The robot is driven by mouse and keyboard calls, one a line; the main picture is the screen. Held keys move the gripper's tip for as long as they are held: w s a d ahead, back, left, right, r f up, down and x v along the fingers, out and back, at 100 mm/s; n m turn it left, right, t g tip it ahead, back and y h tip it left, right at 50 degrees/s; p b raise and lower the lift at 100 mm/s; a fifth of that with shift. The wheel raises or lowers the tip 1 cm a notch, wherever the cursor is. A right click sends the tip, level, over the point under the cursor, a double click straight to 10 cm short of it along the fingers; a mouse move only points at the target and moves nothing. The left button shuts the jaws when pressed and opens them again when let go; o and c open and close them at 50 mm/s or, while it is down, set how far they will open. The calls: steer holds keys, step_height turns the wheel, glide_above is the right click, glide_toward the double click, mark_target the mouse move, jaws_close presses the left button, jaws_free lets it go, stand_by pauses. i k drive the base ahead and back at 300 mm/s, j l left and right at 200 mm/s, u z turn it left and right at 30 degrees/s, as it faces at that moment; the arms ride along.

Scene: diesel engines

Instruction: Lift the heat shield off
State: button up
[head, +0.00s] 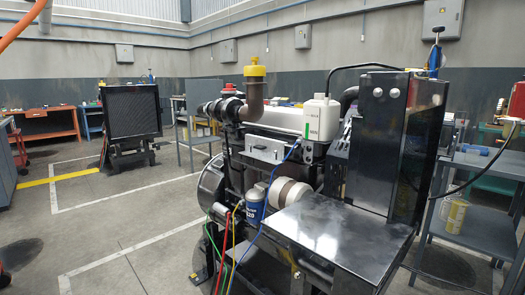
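A diesel engine (240,180) stands in the middle of the head view. On its near side, below the long pale top cover (275,117), sits a light grey metal plate with a small dark fitting. This plate looks like the heat shield (264,149), though I cannot be sure. It appears seated against the engine, and cables pass close to its right end. My gripper is not in view, so whether it is open or shut is hidden.
A yellow-capped pipe (254,85) rises behind the plate, and a white bottle (321,118) stands to its right. A blue filter (255,207) and coloured hoses are below. A black panel and flat dark bench (340,235) block the right. The left floor (120,225) is mostly clear.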

mark_target(261, 149)
steer(key=i+j, duration=0.2)
steer(key=i, duration=0.4)
steer(key=i+j+u, duration=0.15)
steer(key=i, duration=0.45)
steer(key=i+j, duration=0.2)
steer(key=i, duration=0.4)
steer(key=j+u, duration=0.05)
